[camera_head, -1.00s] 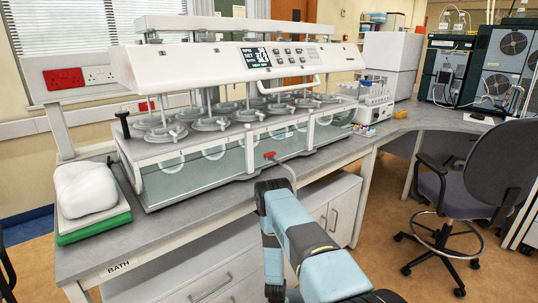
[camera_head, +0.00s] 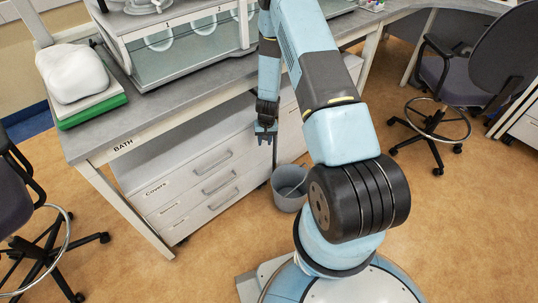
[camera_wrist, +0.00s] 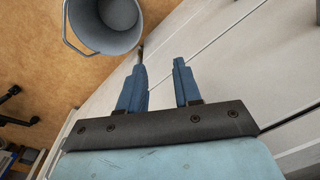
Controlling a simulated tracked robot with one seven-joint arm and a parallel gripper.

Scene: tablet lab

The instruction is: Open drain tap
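My gripper (camera_head: 266,130) points down in front of the white drawer unit in the head view. In the wrist view its two blue fingers (camera_wrist: 159,70) stand apart with nothing between them. The bath's glass tank (camera_head: 178,62) is at the top of the head view, cut off by the frame edge. The drain tap with its red handle is not visible now in either view; my arm covers part of the bench front. A thin dark piece hangs just below my gripper in the head view; I cannot tell what it is.
A grey bucket (camera_head: 290,198) stands on the floor below my gripper, and in the wrist view (camera_wrist: 108,38) it lies beyond the left finger. Drawers (camera_head: 195,185) are close behind the gripper. A chair (camera_head: 440,110) is at right, another (camera_head: 35,220) at left.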

